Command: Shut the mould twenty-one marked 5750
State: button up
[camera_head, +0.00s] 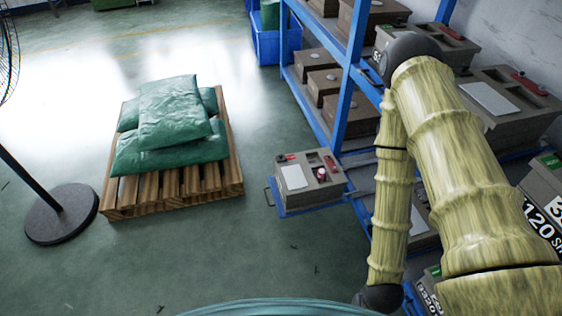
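No marking 5750 can be read in this view, so I cannot tell which mould is number twenty-one. A grey mould (321,196) sits on a low blue-edged trolley on the floor, with a white plate, red parts and a small pink-and-white item on top. More grey moulds stand on the rack at the right, one (543,184) with a large partly cut-off number that seems to read 120. My arm, in a yellowish ribbed sleeve, rises at the right and bends down to a dark joint at the bottom edge. My gripper is not in view.
A blue rack (349,85) holds brown boxes and moulds behind my arm. A wooden pallet (185,190) with green sacks (172,112) stands left of centre. A round black stand base (60,214) is at far left, a blue bin (272,47) behind. Floor between pallet and trolley is clear.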

aim_at(296, 187)
jog(key=k, duration=0.45)
jog(key=u, duration=0.85)
jog(key=i, duration=0.8)
jog(key=z, duration=0.4)
